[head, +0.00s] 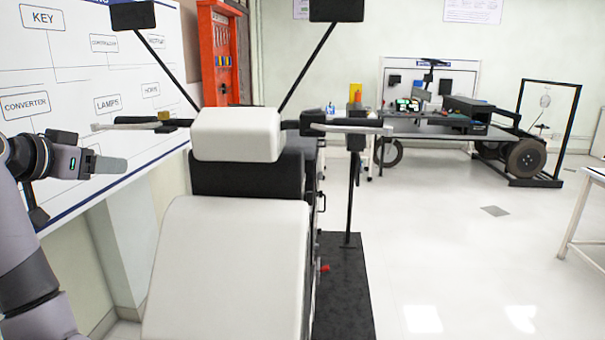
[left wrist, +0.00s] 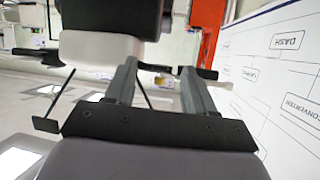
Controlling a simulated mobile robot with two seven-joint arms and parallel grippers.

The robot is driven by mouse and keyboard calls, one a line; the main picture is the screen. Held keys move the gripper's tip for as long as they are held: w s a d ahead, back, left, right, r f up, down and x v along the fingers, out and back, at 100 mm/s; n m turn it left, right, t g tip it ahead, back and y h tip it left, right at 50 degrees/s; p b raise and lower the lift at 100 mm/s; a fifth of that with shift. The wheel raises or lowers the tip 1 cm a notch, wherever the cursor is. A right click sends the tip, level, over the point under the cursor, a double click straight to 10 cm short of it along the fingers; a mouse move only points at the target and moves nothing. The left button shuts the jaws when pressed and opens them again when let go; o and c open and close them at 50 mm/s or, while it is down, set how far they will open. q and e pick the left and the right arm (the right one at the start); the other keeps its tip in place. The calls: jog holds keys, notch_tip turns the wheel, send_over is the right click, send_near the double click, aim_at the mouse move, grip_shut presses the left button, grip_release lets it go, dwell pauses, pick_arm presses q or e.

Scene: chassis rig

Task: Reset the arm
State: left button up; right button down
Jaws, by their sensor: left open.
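My left arm comes in from the left edge of the head view. Its gripper (head: 122,165) is beside the whiteboard, left of the rig and a little below the rig's left handlebar. In the left wrist view both fingers (left wrist: 158,78) stand apart with nothing between them, so it is open and empty. Part of the rig, a white block (left wrist: 100,50) with a dark part above it, shows beyond the fingers there. My right arm and gripper are in neither view.
The rig's white seat-like body (head: 230,265), white block (head: 237,135) and mirrors on stalks (head: 336,10) fill the middle. The labelled whiteboard (head: 100,80) is close at left. An orange cabinet (head: 217,50) stands behind. Floor (head: 450,260) at right is open, before a wheeled chassis bench (head: 430,130).

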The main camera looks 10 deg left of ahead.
pick_arm(q)
jog(key=s+d+f+g, duration=0.2)
jog(key=s+d+f, duration=0.15)
jog(key=f, duration=0.55)
jog(key=s+d+f+g+y, duration=0.15)
jog(key=d+f, duration=0.25)
jog(key=f, duration=0.5)
jog(key=s+d+f+g, duration=0.2)
jog(key=s+d+f, duration=0.15)
jog(key=f, duration=0.55)
jog(key=s+d+f+g, duration=0.2)
jog(key=s+d+f, duration=0.2)
jog(key=s, duration=0.3)
jog(key=s+d+f+m+g+h, duration=0.1)
jog(key=s+d+f, duration=0.3)
jog(key=s, duration=0.4)
jog(key=s+d+f+g, duration=0.2)
jog(key=s+d+f, duration=0.3)
jog(key=s, duration=0.2)
jog(key=w+d+f+t+h+b, duration=0.1)
jog(key=w+d+f+t+h, duration=0.1)
jog(key=w+f+t, duration=0.4)
jog(key=shift+w+d+f+t+b, duration=0.15)
jog(key=shift+w+f+t+b, duration=0.35)
jog(key=shift+f, duration=1.75)
